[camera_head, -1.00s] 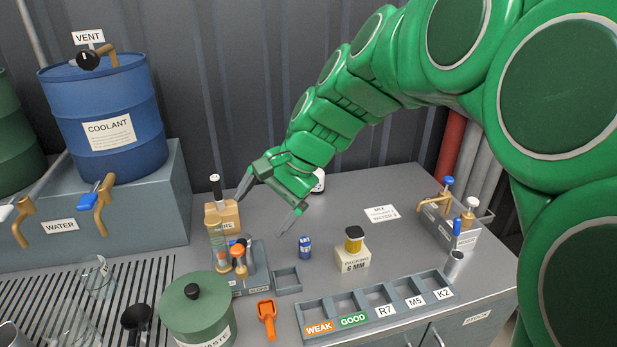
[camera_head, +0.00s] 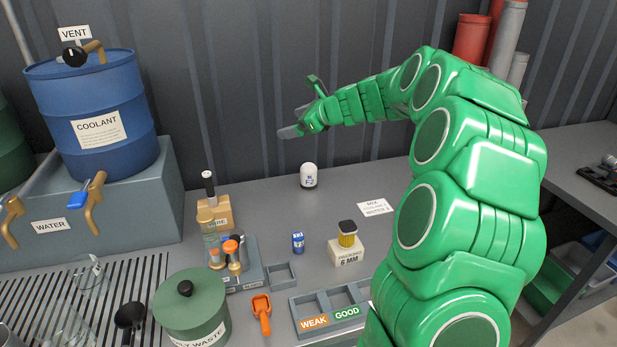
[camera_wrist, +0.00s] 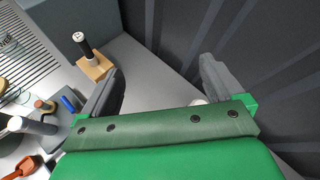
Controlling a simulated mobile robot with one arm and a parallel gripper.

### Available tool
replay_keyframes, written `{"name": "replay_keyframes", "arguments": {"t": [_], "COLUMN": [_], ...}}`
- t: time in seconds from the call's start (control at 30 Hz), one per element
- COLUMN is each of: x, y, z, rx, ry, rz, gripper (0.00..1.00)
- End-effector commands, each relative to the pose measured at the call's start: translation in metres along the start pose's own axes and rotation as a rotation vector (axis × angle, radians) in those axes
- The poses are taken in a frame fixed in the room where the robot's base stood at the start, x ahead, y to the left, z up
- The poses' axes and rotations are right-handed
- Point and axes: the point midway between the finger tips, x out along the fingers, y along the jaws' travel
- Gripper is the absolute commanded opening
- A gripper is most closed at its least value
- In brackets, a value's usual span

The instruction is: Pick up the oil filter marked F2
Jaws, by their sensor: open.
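The oil filter (camera_head: 309,180), a white rounded canister with a dark base and a blue F2 marking, stands upright near the back of the worktop in the head view. My gripper (camera_head: 294,112) is raised above and slightly left of it, beside the corrugated wall, empty and apart from it. In the wrist view my gripper (camera_wrist: 160,80) shows two grey fingers spread wide with nothing between them. A small white patch (camera_wrist: 198,101) just above the gripper body may be the filter, mostly hidden.
A blue can (camera_head: 298,243) and a 6 MM block (camera_head: 346,254) are in front. A MIX card (camera_head: 376,207) lies to the right. The worktop around the filter is clear.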

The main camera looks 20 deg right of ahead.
Motion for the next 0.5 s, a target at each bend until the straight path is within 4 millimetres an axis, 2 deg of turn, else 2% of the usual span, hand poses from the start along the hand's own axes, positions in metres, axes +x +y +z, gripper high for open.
{"name": "replay_keyframes", "arguments": {"t": [0.03, 0.2, 0.5], "x": [0.003, 0.003, 0.002], "y": [-0.015, -0.052, -0.095], "z": [-0.011, -0.034, -0.067], "rx": [0.054, 0.183, 0.345], "ry": [-0.003, -0.018, -0.038], "rz": [-0.027, -0.103, -0.195], "gripper": [0.94, 0.94, 0.94]}}
